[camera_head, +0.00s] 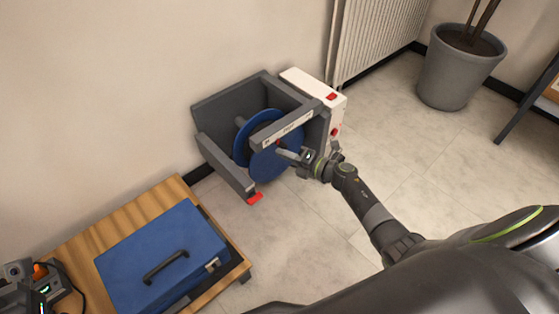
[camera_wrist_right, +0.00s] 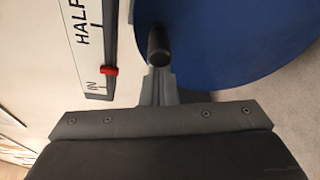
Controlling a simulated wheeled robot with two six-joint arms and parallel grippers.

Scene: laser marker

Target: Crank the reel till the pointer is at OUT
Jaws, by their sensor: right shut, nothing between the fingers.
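The reel is a blue disc (camera_head: 262,163) in a grey open frame (camera_head: 222,105) on the floor by the wall. A pale scale bar (camera_head: 290,129) crosses its front. In the right wrist view, the scale (camera_wrist_right: 82,35) reads HALF and IN, and the red pointer (camera_wrist_right: 109,71) is close to IN. A dark crank knob (camera_wrist_right: 158,45) stands out before the blue disc. My right gripper (camera_head: 286,153) is at the reel's front, its fingers (camera_wrist_right: 158,88) shut and empty, just at the knob; I cannot tell whether they touch it.
A white box (camera_head: 318,88) with red buttons adjoins the frame. A blue case (camera_head: 163,258) lies on a wooden table (camera_head: 125,212) at lower left. A radiator (camera_head: 375,35) and a plant pot (camera_head: 460,68) stand behind. The floor right of the reel is clear.

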